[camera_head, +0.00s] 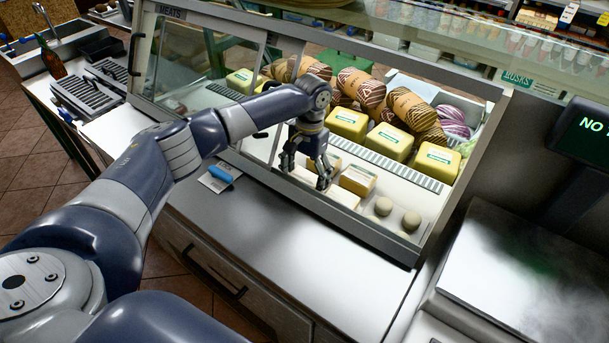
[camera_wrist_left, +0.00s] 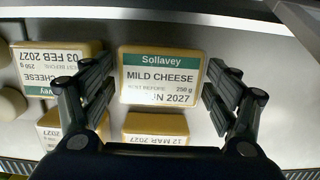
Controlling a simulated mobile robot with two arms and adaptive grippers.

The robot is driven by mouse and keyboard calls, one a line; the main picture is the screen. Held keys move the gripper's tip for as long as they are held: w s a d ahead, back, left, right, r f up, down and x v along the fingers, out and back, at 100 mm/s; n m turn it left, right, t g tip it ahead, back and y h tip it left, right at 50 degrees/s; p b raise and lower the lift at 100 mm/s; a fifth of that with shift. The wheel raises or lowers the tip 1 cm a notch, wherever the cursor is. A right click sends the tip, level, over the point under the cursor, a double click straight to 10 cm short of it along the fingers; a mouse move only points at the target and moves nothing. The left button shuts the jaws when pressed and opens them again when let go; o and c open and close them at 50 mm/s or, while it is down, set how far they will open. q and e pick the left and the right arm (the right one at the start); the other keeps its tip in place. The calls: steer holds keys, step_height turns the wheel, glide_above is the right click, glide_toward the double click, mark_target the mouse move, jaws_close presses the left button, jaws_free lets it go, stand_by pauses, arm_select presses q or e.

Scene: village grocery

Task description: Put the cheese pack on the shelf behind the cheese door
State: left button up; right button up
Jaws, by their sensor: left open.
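A yellow cheese pack (camera_wrist_left: 160,75) labelled Sollavey Mild Cheese lies label up on the white shelf (camera_wrist_left: 260,35) in the left wrist view. My left gripper (camera_wrist_left: 157,95) is open, with one finger on each side of this pack and a gap on both sides. In the head view the left gripper (camera_head: 306,170) reaches through the open right part of the glass case, low over the shelf, and largely hides this pack. Similar packs (camera_head: 357,180) lie beside and behind it. My right gripper is not in view.
Two pale round cheeses (camera_head: 411,220) sit right of the packs. Large yellow blocks (camera_head: 391,141) and patterned sausages (camera_head: 360,88) stand on the level behind. The glass door (camera_head: 205,60) covers the left part. The case's front rail (camera_head: 335,222) runs below the arm.

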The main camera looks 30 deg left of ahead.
mark_target(307, 175)
arm_select(q)
steer(key=shift+r, duration=0.1)
steer(key=r, duration=0.5)
steer(key=w+r, duration=0.1)
steer(key=r, duration=0.1)
steer(key=shift+r, duration=0.25)
steer(key=shift+d, duration=0.1)
